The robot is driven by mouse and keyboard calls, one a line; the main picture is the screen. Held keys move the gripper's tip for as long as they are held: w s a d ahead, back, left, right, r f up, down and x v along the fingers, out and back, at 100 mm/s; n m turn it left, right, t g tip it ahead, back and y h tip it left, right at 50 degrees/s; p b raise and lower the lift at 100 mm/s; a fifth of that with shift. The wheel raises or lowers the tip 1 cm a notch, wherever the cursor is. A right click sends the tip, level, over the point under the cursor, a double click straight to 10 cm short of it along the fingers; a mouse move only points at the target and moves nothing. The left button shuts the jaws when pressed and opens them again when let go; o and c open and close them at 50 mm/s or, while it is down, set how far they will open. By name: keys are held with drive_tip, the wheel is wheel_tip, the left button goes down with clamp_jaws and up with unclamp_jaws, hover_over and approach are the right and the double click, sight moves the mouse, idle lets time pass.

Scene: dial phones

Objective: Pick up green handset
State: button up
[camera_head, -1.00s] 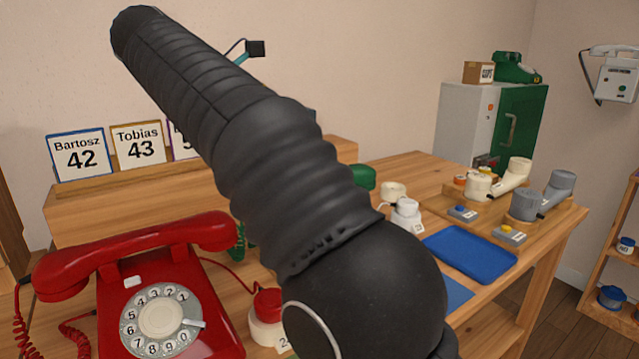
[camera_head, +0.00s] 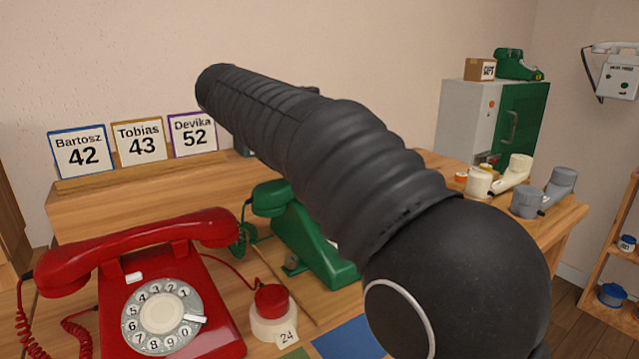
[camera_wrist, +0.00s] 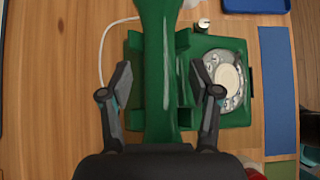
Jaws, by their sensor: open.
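The green handset (camera_wrist: 161,60) runs lengthwise through the middle of the wrist view, lying across the cradle of the green rotary phone (camera_wrist: 238,112). My gripper (camera_wrist: 160,82) is open, with one finger on each side of the handset's grip and a gap on both sides. Whether the fingers are level with the handset or above it is hard to tell. In the head view the green phone (camera_head: 318,250) stands on the bench, and one end of the green handset (camera_head: 270,198) shows. My arm hides the rest of the handset and my gripper there.
A red rotary phone (camera_head: 160,280) and a red button (camera_head: 272,300) stand left of the green phone. A blue mat (camera_wrist: 277,90) lies beside it. Another green phone (camera_head: 515,65) is on the cabinet. Cream (camera_head: 515,172) and grey (camera_head: 560,185) handsets are at the bench's right.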

drive_tip(key=shift+w+d+f, duration=0.2)
drive_tip(key=shift+d+f, duration=0.15)
drive_tip(key=shift+f, duration=0.05)
clamp_jaws()
